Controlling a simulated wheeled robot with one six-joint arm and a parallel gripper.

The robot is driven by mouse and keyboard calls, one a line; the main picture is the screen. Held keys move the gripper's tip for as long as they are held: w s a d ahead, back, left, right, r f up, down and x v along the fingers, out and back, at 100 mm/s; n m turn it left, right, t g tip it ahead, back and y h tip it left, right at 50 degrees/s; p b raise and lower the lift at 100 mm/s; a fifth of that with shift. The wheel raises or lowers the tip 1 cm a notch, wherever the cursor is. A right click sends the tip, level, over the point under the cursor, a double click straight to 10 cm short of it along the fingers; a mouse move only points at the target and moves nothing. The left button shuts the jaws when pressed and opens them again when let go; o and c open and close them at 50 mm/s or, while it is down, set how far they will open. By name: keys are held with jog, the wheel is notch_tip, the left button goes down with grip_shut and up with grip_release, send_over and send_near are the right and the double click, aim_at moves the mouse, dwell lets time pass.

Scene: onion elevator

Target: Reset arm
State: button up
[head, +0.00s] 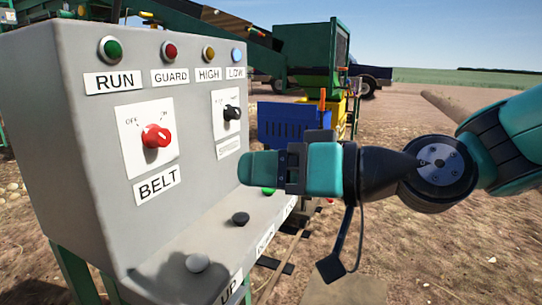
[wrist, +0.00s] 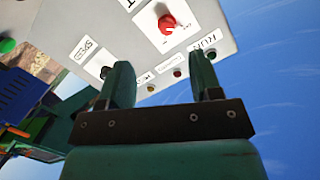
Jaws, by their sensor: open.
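My gripper (head: 262,168) is in front of the grey control panel (head: 85,200), at the right of it in the head view. Its fingers point left toward the panel, and they look apart from its face. In the wrist view my gripper (wrist: 160,82) shows two green fingers spread apart with nothing between them. The red belt knob (head: 156,136) is on the panel, and it also shows in the wrist view (wrist: 167,24). A black knob (head: 231,113) sits to its right. The gripper hides part of the lower ledge.
A white button (head: 197,263), a black button (head: 240,218) and a partly hidden green button (head: 268,190) sit on the ledge below my gripper. Indicator lamps line the panel's top. A blue bin (head: 285,122) and green machinery (head: 310,48) stand behind. Open dirt ground lies at the right.

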jog(key=s+d+f+m+g+h+p, duration=0.1)
jog(key=s+d+f+g+h, duration=0.2)
jog(key=s+d+f+h, duration=0.4)
jog(key=s+d+f+g+h, duration=0.35)
jog(key=s+d, duration=0.25)
jog(key=d, duration=0.4)
notch_tip(320, 180, up, 21)
jog(key=p, duration=2.1)
jog(key=shift+w+a+t+h+p, duration=0.2)
jog(key=shift+a+t+h+p, duration=0.15)
jog(key=shift+t, duration=0.1)
